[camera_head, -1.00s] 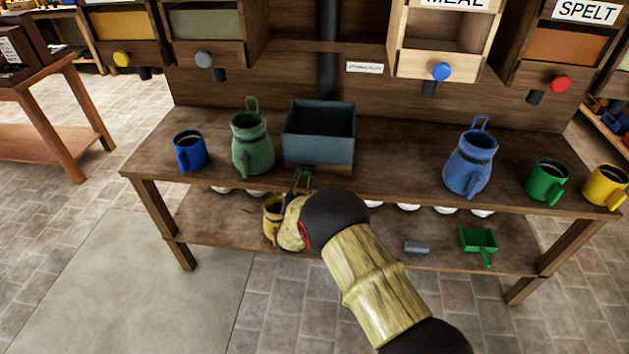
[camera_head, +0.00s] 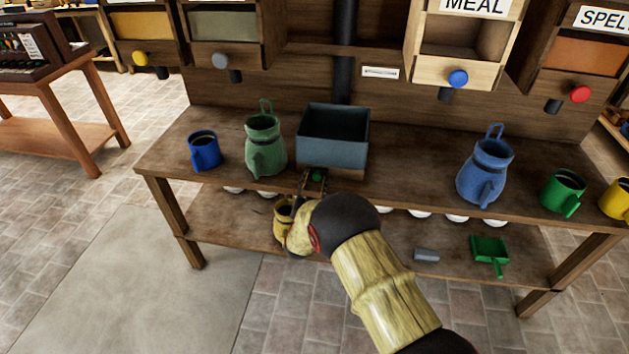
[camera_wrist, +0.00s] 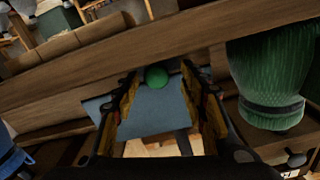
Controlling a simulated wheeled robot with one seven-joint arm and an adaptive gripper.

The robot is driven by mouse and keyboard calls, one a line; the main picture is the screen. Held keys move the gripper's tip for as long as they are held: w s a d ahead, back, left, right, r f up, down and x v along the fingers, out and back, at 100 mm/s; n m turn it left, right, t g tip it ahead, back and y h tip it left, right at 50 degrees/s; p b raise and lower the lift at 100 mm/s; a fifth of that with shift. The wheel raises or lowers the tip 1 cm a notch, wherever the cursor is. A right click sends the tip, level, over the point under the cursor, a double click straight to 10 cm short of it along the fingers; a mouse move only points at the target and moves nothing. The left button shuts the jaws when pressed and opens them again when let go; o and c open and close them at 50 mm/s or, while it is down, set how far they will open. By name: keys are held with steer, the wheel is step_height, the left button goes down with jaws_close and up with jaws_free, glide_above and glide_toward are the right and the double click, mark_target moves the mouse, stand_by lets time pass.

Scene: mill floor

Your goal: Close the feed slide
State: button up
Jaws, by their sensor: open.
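A blue-grey open-topped hopper (camera_head: 333,152) stands at the front edge of the wooden bench. A small green knob (camera_head: 317,176) shows low at the hopper's front; I take it for the feed slide's knob, and the slide itself is mostly hidden. My gripper (camera_head: 313,183) is at the bench edge just in front of the hopper. In the wrist view, the open fingers (camera_wrist: 157,95) point at the green knob (camera_wrist: 157,77), which shows between their tips. I cannot tell whether they touch it. The hopper's grey face also shows there (camera_wrist: 150,112).
A green jug (camera_head: 265,147) stands close left of the hopper, with a blue mug (camera_head: 204,151) beyond. A blue jug (camera_head: 486,172) and a green mug (camera_head: 563,193) stand to the right. Bench between hopper and blue jug is clear.

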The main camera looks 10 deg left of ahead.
steer(key=s, duration=1.1)
steer(key=shift+s+a, duration=0.25)
